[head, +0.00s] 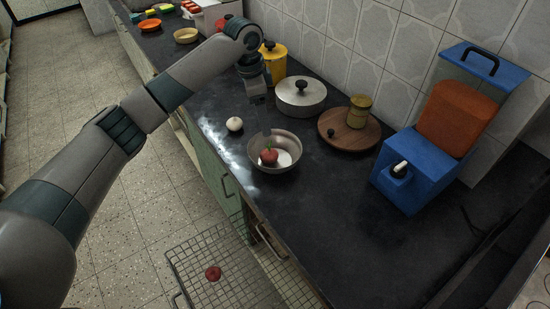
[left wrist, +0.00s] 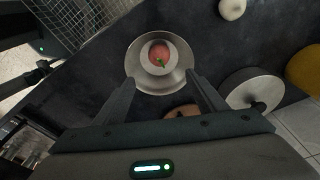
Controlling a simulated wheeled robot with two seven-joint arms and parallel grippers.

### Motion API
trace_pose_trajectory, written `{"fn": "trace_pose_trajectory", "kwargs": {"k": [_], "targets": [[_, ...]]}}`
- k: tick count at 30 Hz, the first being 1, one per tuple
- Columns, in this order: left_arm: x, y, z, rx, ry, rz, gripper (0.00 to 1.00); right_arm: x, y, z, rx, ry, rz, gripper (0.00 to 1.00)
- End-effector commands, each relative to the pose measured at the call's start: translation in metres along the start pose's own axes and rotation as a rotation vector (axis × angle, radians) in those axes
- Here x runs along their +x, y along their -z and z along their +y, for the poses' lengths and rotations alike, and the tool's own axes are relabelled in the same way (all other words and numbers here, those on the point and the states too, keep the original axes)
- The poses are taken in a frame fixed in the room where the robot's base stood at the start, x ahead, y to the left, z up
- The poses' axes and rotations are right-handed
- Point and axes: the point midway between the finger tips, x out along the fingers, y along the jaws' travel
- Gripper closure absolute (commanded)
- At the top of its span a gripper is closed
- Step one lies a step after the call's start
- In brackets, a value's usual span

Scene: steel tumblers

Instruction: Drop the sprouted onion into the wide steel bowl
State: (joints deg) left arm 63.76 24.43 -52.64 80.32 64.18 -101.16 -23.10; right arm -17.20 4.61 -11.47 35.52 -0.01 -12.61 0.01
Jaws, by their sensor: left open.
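The wide steel bowl (head: 288,166) stands on the dark counter near its front edge. The sprouted onion (head: 269,157), reddish with a green shoot, lies inside it. In the left wrist view the bowl (left wrist: 135,66) is ahead of the fingers, with the onion (left wrist: 160,52) inside and its green shoot showing. My left gripper (head: 262,113) is over the bowl's far side, its fingers open and empty. In the left wrist view the open gripper (left wrist: 161,80) has its fingertips spread apart, clear of the onion. My right gripper is not in view.
A white bulb (head: 234,124) lies left of the bowl. A lidded steel pot (head: 301,97), a yellow canister (head: 275,65) and a wooden board (head: 340,138) with a jar stand behind. A blue dispenser (head: 405,180) is right. A wire basket (head: 195,258) holding a red item juts out below the counter.

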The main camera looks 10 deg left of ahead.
Motion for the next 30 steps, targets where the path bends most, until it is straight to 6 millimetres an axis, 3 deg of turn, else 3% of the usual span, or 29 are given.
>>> {"fn": "trace_pose_trajectory", "kwargs": {"k": [6, 12, 18, 30], "targets": [[-0.042, 0.000, -0.001, 0.001, 0.004, 0.003, 0.35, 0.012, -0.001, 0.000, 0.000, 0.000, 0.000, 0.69], [-0.067, 0.000, -0.001, 0.000, 0.002, 0.001, 0.35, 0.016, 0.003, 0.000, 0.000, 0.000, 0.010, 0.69], [-0.076, 0.000, 0.000, 0.000, 0.001, 0.000, 0.35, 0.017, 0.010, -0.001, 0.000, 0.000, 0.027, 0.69], [-0.077, 0.000, 0.000, 0.000, 0.001, 0.000, 0.35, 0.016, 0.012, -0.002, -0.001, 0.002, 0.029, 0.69]]}}
